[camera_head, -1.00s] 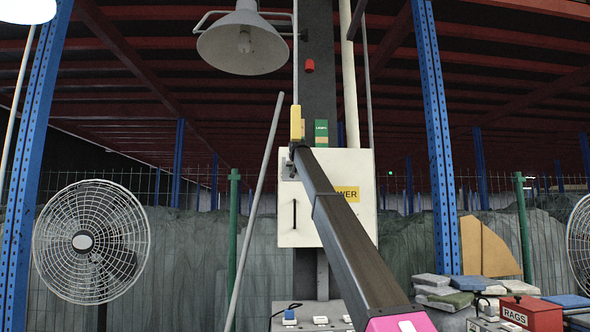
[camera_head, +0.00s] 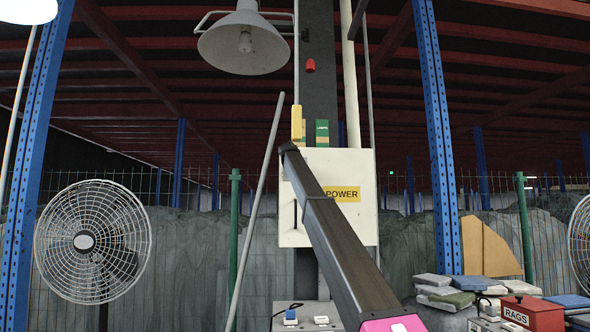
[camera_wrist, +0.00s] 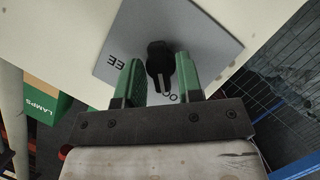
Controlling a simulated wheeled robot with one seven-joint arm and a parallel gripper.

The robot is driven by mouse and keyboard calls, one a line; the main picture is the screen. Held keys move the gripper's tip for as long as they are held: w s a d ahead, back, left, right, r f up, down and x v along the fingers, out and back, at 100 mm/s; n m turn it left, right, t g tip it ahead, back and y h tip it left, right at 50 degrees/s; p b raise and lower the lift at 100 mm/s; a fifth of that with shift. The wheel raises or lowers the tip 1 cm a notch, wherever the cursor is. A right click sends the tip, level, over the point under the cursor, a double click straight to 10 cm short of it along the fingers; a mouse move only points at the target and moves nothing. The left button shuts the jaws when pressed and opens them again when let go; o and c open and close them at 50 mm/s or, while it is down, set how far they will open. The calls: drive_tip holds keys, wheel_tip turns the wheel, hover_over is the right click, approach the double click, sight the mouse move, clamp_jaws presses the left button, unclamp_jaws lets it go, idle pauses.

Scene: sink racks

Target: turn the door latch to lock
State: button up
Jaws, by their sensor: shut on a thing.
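The door latch (camera_wrist: 161,64) is a small black knob on a grey plate (camera_wrist: 212,42) on the white surface in the wrist view. Its narrow end points down the picture. The plate carries partly hidden letters, "EE" at the left and "OC" below the knob. My gripper (camera_wrist: 158,59) has its two green fingers on either side of the knob, shut on it. The white cabinet marked POWER (camera_head: 358,222) shows in the head view. My arm crosses it, and the gripper and latch are hidden there.
A grey pole (camera_head: 256,208) leans left of the cabinet. A green LAMPS box (camera_wrist: 42,100) lies at the left in the wrist view. A lamp (camera_head: 246,40) hangs above. A fan (camera_head: 92,241) is at left, and a red RAGS box (camera_head: 541,314) at lower right.

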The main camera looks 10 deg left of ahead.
drive_tip(key=shift+n, duration=0.3)
drive_tip(key=o, duration=0.9)
drive_tip(key=shift+s, duration=0.1)
drive_tip(key=v, duration=1)
drive_tip(key=shift+s+a+r, duration=0.1)
drive_tip(key=shift+s+a, duration=0.05)
drive_tip(key=shift+s, duration=0.15)
